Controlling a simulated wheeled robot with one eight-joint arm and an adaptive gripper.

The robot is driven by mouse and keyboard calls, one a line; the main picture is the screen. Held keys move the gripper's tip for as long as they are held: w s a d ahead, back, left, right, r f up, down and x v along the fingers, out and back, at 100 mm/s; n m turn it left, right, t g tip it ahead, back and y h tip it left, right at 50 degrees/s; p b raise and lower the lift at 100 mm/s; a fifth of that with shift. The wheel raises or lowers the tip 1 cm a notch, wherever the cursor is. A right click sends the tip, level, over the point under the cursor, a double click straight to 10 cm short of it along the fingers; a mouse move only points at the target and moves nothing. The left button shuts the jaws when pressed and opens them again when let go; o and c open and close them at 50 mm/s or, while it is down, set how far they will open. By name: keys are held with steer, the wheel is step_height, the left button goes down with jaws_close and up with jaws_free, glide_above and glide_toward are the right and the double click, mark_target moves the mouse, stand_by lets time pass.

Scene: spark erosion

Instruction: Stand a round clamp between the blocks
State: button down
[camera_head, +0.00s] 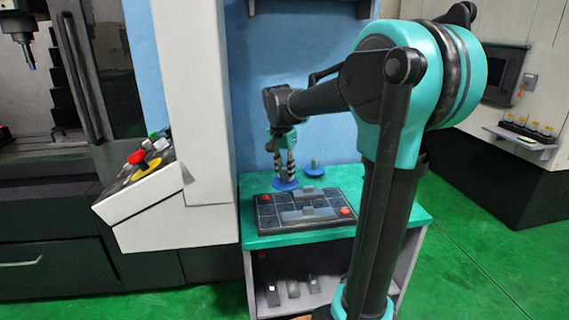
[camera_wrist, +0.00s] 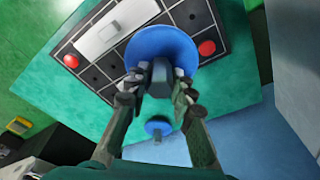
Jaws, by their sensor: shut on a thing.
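My gripper (camera_head: 285,170) is shut on a round clamp with a wide blue disc (camera_head: 284,186) and a grey stem. In the wrist view my fingers (camera_wrist: 158,92) pinch the grey stem, and the blue disc (camera_wrist: 160,42) lies beyond it, covering part of the dark gridded plate (camera_wrist: 104,75). The plate (camera_head: 262,222) lies on the green-topped bench. Two grey blocks sit on it, a rear one (camera_head: 308,191) and a front one (camera_head: 296,215).
A second blue round clamp (camera_head: 314,170) stands on the bench behind the plate; it also shows in the wrist view (camera_wrist: 158,128). Red knobs (camera_head: 345,211) (camera_head: 267,197) sit at the plate's edges. A white machine column (camera_head: 195,100) stands close on the left.

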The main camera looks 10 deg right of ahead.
steer(key=shift+s+f, duration=0.15)
steer(key=shift+f, duration=3.7)
steer(key=c, duration=1.2)
jaws_free()
steer(key=shift+r, duration=5.5)
steer(key=shift+s, duration=0.1)
